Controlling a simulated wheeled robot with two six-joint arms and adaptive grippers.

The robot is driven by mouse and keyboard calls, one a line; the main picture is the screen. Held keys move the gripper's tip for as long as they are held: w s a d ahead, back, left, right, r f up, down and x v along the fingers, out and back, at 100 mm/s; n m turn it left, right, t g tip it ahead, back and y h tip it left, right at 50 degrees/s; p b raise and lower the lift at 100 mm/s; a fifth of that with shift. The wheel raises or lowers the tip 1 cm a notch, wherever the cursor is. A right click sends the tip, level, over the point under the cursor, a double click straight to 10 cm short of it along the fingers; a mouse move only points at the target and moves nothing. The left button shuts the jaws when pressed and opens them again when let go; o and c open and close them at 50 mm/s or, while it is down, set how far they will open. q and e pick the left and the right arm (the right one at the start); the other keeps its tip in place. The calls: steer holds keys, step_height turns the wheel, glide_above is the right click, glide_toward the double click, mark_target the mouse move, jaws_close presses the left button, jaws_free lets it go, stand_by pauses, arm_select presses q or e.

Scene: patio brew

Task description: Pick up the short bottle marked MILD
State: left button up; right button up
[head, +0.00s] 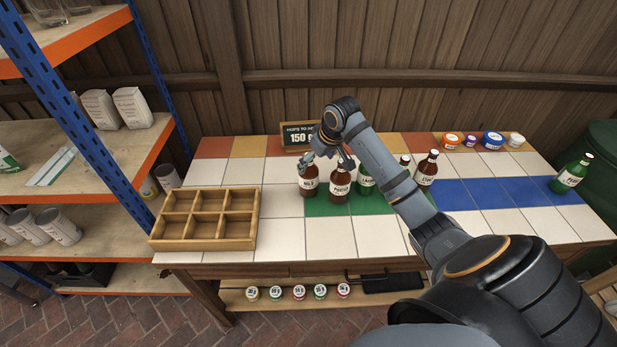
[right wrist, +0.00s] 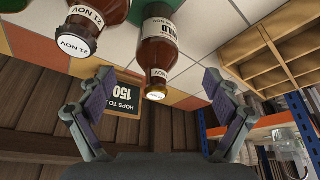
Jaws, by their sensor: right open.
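The short brown bottle marked MILD (head: 309,186) stands upright on the tiled table, at the left end of a group of bottles. In the right wrist view the MILD bottle (right wrist: 159,55) shows upside down, its pale cap between my open fingers but apart from them. My right gripper (head: 329,158) is above and just behind the bottles in the head view, its fingers spread and empty. It also shows in the right wrist view (right wrist: 158,90). My left gripper is in neither view.
A brown PORTER bottle (head: 340,186) stands close on the right, with a green bottle (head: 365,181) beyond it. A wooden six-compartment crate (head: 253,232) sits at the left. A hops sign (head: 296,137) stands behind. White tiles in front are clear.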

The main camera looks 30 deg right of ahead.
mark_target(312, 169)
steer(key=x, duration=0.3)
steer(key=shift+w+d+f, duration=0.1)
steer(key=shift+f, duration=0.1)
steer(key=shift+x, duration=1.15)
steer(key=x, duration=0.4)
steer(key=shift+w+d+r+p, duration=0.1)
steer(key=shift+w+r+p, duration=0.05)
steer(key=shift+w+p, duration=0.15)
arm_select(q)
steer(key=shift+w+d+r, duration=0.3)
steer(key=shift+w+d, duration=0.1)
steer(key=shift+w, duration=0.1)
arm_select(e)
steer(key=shift+s, duration=0.1)
steer(key=shift+c, duration=0.3)
steer(key=c, duration=1.7)
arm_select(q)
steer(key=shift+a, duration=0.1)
arm_select(e)
steer(key=shift+r, duration=0.1)
